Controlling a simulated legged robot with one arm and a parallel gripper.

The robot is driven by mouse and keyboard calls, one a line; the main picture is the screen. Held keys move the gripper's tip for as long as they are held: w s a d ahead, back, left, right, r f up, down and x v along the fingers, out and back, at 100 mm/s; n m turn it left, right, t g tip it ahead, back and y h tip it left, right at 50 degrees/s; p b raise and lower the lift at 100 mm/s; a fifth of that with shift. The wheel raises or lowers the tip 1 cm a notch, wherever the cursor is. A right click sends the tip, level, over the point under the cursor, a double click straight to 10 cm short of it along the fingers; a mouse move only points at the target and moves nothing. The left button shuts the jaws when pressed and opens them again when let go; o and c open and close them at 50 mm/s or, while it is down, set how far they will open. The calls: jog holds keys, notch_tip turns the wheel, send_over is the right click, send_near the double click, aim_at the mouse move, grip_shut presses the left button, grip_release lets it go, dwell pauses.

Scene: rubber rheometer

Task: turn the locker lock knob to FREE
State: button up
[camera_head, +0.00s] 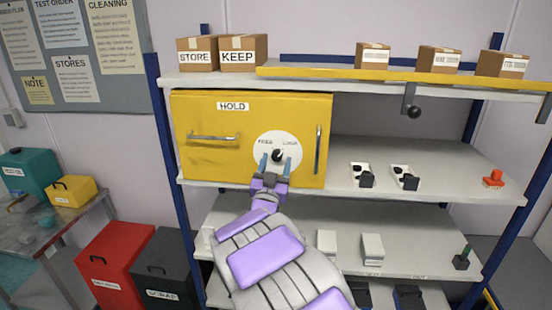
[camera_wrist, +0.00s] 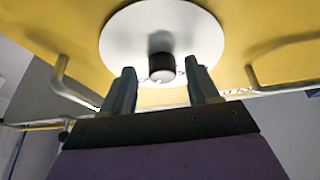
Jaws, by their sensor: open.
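The yellow locker (camera_head: 225,140), labelled HOLD, stands on the shelf. On its door is a round white dial plate (camera_head: 268,142) marked FREE on the left and LOCK on the right. The black lock knob (camera_head: 278,155) sticks out at the plate's middle. In the wrist view the knob (camera_wrist: 162,67) lies between and a little beyond the fingertips. My gripper (camera_head: 275,166) is open in front of the knob, one finger to each side of it with gaps. In the wrist view my gripper (camera_wrist: 164,80) holds nothing. The knob's exact pointing direction is hard to tell.
A bar handle (camera_head: 213,137) is left of the dial, and an upright handle (camera_head: 318,150) is close on its right. Boxes marked STORE (camera_head: 197,55) and KEEP (camera_head: 243,54) stand above. Black and white parts (camera_head: 405,177) lie right on the same shelf, with free room around them.

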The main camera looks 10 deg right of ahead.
jog(key=shift+w+a, duration=0.2)
jog(key=shift+a, duration=0.1)
jog(key=shift+d, duration=0.3)
jog(key=c, duration=1)
